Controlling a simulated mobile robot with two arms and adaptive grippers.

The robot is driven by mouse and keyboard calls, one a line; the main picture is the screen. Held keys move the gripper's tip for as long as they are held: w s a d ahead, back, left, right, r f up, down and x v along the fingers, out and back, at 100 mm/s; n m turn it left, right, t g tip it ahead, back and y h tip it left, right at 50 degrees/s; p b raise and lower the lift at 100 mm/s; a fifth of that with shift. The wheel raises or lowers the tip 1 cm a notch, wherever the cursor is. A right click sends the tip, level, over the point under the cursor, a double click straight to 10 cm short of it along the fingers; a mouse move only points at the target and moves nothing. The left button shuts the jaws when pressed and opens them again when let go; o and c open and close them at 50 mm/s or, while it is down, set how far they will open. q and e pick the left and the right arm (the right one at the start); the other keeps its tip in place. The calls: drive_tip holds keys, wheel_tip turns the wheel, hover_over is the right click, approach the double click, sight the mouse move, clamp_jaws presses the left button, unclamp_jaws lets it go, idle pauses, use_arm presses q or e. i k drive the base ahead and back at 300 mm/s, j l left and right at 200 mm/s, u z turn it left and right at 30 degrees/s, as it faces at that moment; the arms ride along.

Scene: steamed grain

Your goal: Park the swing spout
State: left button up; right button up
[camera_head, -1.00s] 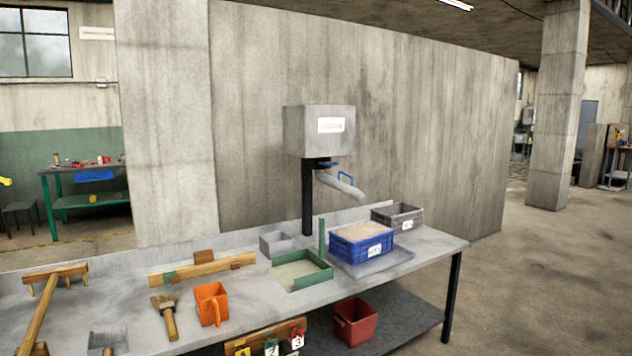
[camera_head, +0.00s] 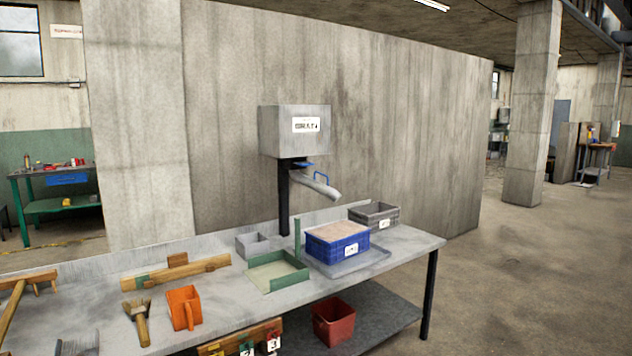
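The swing spout (camera_head: 315,185) is a grey tube under a grey hopper box (camera_head: 295,131) on a dark post (camera_head: 284,201). It slopes down to the right, and its end is above the back of the bench, near the blue crate. The blue crate (camera_head: 325,252), filled level with pale grain, sits on a grey tray (camera_head: 375,258). A green-walled tray (camera_head: 290,281) lies to its left. Neither of my grippers shows in the view.
The grey bench (camera_head: 225,303) also carries a dark grey crate (camera_head: 383,221), a small grey bin (camera_head: 250,245), an orange scoop (camera_head: 184,308), a brush (camera_head: 138,320) and wooden tools. A red bin (camera_head: 333,325) is on the lower shelf. Open floor lies right of the bench.

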sight(315, 184)
drive_tip(key=i+l+u, duration=0.1)
drive_tip(key=i+l, duration=0.75)
drive_tip(key=i+l+u, duration=0.15)
drive_tip(key=i+l, duration=0.65)
drive_tip(key=l, duration=0.15)
drive_tip(key=i+l+u, duration=0.15)
drive_tip(key=i+l, duration=0.6)
drive_tip(key=l, duration=0.25)
drive_tip(key=i+l+u, duration=0.15)
drive_tip(key=i+l, duration=0.25)
drive_tip(key=l, duration=0.15)
drive_tip(key=i+l, duration=0.3)
drive_tip(key=l, duration=0.3)
drive_tip(key=i+j+u, duration=0.05)
